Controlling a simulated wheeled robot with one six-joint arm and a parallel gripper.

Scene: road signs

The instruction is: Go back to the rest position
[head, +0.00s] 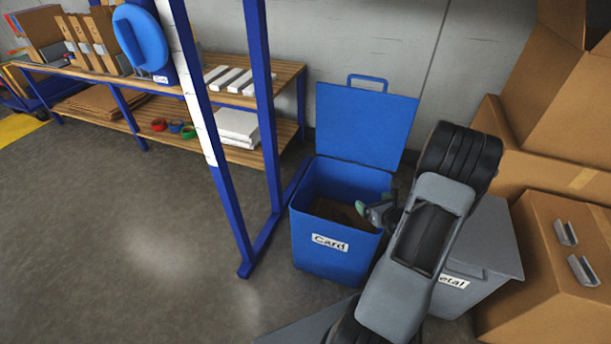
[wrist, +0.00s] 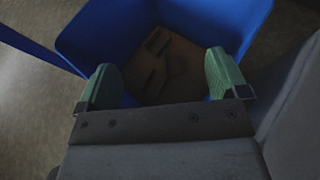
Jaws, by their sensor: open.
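My gripper (head: 366,209) is over the open blue bin labelled "Card" (head: 330,262), partly hidden by my arm in the head view. In the wrist view my gripper (wrist: 160,80) has its two green fingers spread wide with nothing between them. Below it, brown cardboard pieces (wrist: 165,65) lie at the bottom of the blue bin (wrist: 110,35). The bin's lid (head: 365,125) stands up open at the back.
A grey bin labelled "Metal" (head: 490,250) stands right of the blue bin, partly behind my arm. Cardboard boxes (head: 560,270) fill the right side. A blue frame (head: 225,190) and wooden shelves (head: 165,105) stand left. Floor (head: 110,240) at front left is clear.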

